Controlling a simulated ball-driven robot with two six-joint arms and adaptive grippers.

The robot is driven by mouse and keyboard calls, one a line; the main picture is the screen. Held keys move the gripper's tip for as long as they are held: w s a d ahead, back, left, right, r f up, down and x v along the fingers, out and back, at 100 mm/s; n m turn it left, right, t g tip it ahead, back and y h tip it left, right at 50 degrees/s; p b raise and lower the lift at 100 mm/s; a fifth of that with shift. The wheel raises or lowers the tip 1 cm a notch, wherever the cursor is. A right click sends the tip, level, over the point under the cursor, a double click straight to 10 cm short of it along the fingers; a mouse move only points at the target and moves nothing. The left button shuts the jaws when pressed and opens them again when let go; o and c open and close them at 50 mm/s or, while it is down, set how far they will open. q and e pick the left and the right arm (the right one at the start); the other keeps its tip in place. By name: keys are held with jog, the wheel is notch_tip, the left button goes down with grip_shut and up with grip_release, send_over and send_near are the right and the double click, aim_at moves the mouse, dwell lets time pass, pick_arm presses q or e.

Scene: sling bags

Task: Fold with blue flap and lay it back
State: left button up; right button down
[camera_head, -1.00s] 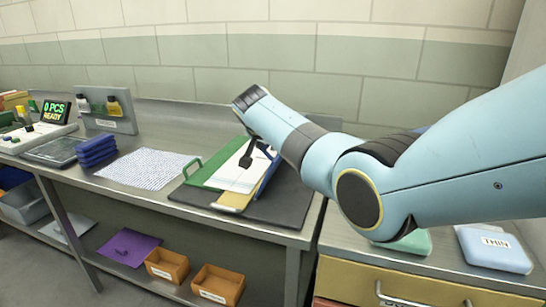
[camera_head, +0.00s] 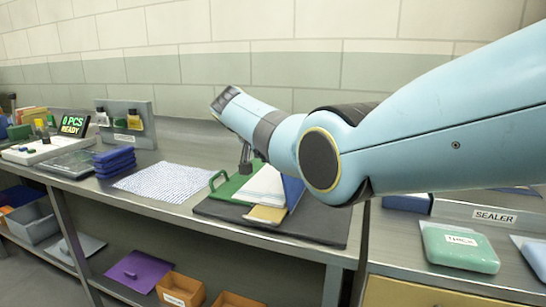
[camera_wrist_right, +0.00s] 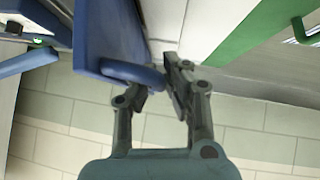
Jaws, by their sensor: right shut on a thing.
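The folding board lies on a dark mat (camera_head: 325,228). Its green flap (camera_head: 232,188) with a green handle is at the left, a white sheet (camera_head: 262,186) lies in the middle, and a tan flap (camera_head: 266,214) is at the front. The blue flap (camera_head: 292,192) stands tilted at the right, partly hidden by my right arm. In the right wrist view the blue flap (camera_wrist_right: 105,32) is a large panel, and its tab reaches between the fingers. My right gripper (camera_wrist_right: 158,88) is shut on that tab; it shows small in the head view (camera_head: 246,160). My left gripper is out of view.
A white patterned sheet (camera_head: 165,183), a stack of blue pieces (camera_head: 115,161) and a display reading 0 PCS READY (camera_head: 73,124) are at the left. A green pack (camera_head: 458,247) and a SEALER sign (camera_head: 493,217) are at the right. Orange bins (camera_head: 180,290) sit below.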

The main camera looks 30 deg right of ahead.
jog(key=shift+w+r, duration=0.15)
jog(key=c, duration=1.6)
grip_release()
jog(key=shift+a, duration=0.1)
jog(key=shift+c, duration=0.2)
jog(key=v, duration=1.2)
